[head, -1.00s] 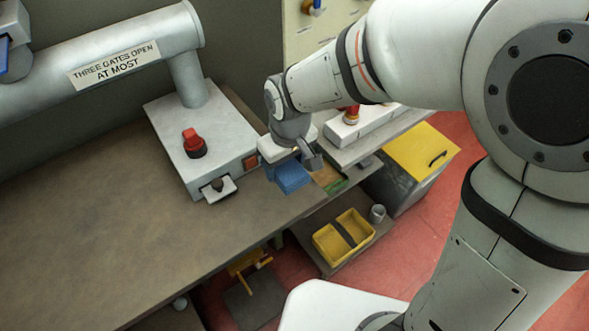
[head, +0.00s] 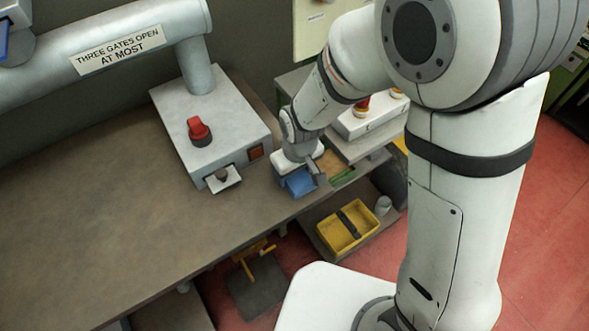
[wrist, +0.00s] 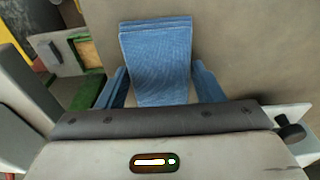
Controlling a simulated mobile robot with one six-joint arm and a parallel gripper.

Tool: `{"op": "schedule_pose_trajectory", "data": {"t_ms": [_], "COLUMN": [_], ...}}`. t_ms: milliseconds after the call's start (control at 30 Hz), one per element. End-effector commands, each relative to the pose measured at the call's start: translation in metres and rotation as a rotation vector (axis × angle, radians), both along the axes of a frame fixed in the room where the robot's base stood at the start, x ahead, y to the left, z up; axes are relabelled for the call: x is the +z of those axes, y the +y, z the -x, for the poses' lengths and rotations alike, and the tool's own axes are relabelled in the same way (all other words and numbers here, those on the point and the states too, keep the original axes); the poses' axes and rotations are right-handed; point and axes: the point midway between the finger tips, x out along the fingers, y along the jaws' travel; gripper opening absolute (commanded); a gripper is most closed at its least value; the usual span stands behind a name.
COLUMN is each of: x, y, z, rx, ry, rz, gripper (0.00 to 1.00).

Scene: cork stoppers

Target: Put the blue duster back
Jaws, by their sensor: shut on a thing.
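The blue duster (head: 298,182) is in my gripper (head: 310,176) at the right end of the brown bench (head: 110,195). My gripper is shut on it and points down. In the wrist view the duster (wrist: 157,58) is a folded, ribbed blue cloth, with parts of it showing on both sides of the dark gripper bar. The duster is low over the bench; I cannot tell whether it touches the surface. Part of it is hidden by my gripper.
A grey machine box (head: 212,128) with a red knob (head: 199,131) stands left of my gripper. Its small slide (head: 223,178) sticks out at the front. A green-edged tray (head: 342,177) lies close on the right. Bench left is clear.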

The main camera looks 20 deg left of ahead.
Motion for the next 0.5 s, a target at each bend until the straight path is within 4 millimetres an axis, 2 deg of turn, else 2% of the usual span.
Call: {"op": "schedule_pose_trajectory", "data": {"t_ms": [233,267,500], "x": [-0.0038,-0.0035,-0.0022], "y": [-0.0001,0.0000,-0.0002], "z": [-0.0003,-0.0004,-0.0005], "rx": [0.000,0.000,-0.001], "ry": [-0.001,-0.001,-0.001], "rz": [-0.001,-0.001,-0.001], "gripper": [0.36,0.62,0.81]}}
